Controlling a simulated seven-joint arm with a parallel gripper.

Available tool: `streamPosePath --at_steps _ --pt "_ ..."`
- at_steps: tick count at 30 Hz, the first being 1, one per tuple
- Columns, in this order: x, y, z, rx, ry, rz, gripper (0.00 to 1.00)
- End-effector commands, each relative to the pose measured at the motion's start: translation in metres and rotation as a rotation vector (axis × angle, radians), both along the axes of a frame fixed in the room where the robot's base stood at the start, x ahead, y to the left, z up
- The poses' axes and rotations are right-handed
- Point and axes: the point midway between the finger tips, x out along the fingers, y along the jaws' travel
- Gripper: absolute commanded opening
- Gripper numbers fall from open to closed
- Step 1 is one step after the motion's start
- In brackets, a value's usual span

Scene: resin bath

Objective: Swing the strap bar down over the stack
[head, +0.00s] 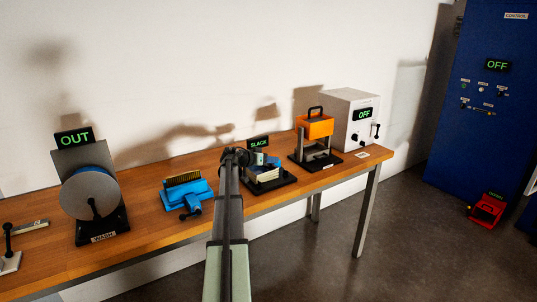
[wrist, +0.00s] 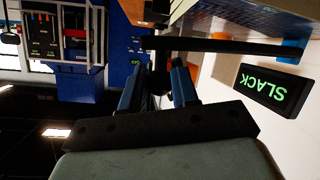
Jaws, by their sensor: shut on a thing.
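The stack (head: 266,175) is a pale layered block on a black base in the head view, partly hidden by my arm. A small screen (head: 259,142) behind it reads SLACK; it shows upside down in the wrist view (wrist: 272,90). In the wrist view the strap bar (wrist: 225,46) is a dark bar running from my fingers to a blue post (wrist: 293,50). My gripper (wrist: 158,76) has its two blue fingers shut on the bar's dark knob (wrist: 160,80). In the head view my gripper (head: 243,157) is beside the stack; the bar's exact angle is unclear.
On the wooden bench (head: 150,226), a blue clamp device (head: 188,193) and a grey disc unit (head: 90,195) reading OUT stand left. An orange press (head: 316,127) and a white box (head: 351,115) reading OFF stand right. A blue cabinet (head: 480,130) is far right.

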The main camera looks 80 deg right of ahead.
Motion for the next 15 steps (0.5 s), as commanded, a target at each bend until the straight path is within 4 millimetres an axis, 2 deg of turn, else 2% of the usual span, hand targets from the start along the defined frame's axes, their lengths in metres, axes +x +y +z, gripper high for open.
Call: streamPosePath --at_steps 6,15 --pt "-0.002 0.002 -0.012 0.005 0.002 -0.003 0.00" --pt "-0.003 0.003 -0.017 0.007 0.003 -0.002 0.00"
